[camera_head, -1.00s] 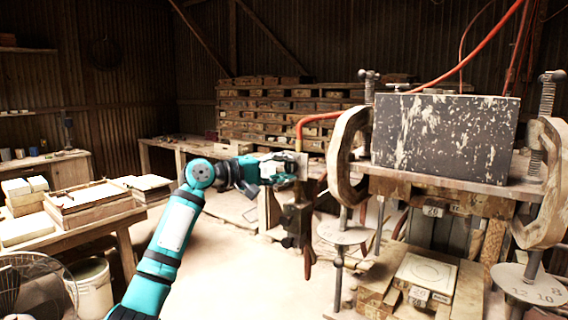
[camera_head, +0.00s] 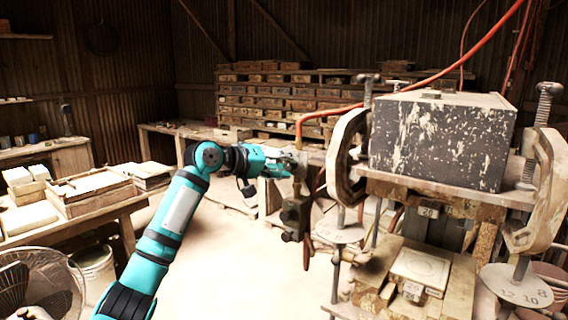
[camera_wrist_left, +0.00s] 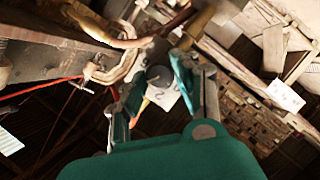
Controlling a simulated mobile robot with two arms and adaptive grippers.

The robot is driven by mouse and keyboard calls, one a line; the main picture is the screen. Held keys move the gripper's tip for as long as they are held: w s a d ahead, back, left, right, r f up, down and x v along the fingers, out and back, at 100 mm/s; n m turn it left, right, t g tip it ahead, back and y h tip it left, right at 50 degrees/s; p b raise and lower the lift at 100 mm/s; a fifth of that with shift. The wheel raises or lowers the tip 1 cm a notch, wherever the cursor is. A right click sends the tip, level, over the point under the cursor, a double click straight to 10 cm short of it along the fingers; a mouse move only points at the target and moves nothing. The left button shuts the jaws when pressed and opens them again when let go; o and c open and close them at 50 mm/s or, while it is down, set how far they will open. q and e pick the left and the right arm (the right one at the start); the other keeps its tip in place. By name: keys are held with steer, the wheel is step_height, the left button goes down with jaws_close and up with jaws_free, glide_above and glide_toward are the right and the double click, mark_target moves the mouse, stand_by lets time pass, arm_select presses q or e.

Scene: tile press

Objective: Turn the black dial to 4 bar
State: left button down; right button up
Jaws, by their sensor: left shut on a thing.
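My left gripper (camera_head: 288,164) reaches in from the left to the top of the upright metal fitting (camera_head: 294,215) under the orange hose, left of the press. In the left wrist view my left gripper (camera_wrist_left: 155,88) has its two fingers on either side of the black dial (camera_wrist_left: 158,74), a dark round knob in front of a pale plate. It is shut on the dial. In the head view the fingers and wrist hide the dial. I cannot read any scale or marks on the plate.
The press with its speckled dark block (camera_head: 440,140) and worn clamps stands close on the right. An orange hose (camera_head: 345,107) runs over the fitting. A bench (camera_head: 75,225) with trays is at left, with a fan (camera_head: 35,285) below. The floor between is clear.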

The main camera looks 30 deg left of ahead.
arm_select(q)
steer(key=shift+f, duration=0.15)
steer(key=c, duration=1)
jaws_free()
steer(key=v, duration=1.2)
